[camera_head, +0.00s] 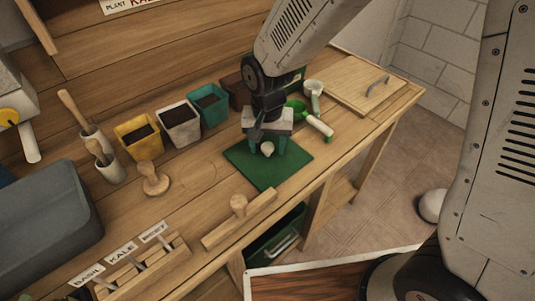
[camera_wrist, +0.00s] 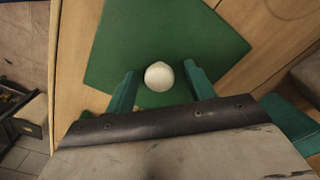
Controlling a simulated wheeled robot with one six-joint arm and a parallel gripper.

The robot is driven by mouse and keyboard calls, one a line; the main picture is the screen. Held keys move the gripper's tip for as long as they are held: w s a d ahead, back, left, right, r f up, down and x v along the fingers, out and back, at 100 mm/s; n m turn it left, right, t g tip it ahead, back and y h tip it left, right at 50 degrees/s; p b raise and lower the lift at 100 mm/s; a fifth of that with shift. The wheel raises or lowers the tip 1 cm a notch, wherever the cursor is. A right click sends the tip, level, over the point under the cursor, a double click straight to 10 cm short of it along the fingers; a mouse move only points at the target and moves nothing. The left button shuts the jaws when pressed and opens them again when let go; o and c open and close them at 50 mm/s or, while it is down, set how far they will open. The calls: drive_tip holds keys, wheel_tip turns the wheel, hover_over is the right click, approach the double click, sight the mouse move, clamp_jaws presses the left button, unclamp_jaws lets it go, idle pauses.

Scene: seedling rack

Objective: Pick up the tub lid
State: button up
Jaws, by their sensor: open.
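The tub lid looks to be the flat green square (camera_head: 265,174) on the bench, with a pale round knob (camera_head: 267,149) near its middle. In the wrist view the green square (camera_wrist: 165,35) fills the upper middle and the knob (camera_wrist: 159,76) stands out against it. My gripper (camera_head: 267,144) is above the square and points down. In the wrist view my open gripper (camera_wrist: 160,70) has one green finger on each side of the knob, with a gap on both sides. The far part of the square is hidden behind my gripper in the head view.
Yellow (camera_head: 138,136), white (camera_head: 180,124) and teal (camera_head: 209,104) pots of soil stand left of my gripper. A green-and-white scoop (camera_head: 318,124) lies close on its right. A dark green tub (camera_head: 272,246) sits below the bench.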

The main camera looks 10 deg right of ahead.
drive_tip(key=c, duration=1)
drive_tip(key=shift+r, duration=0.2)
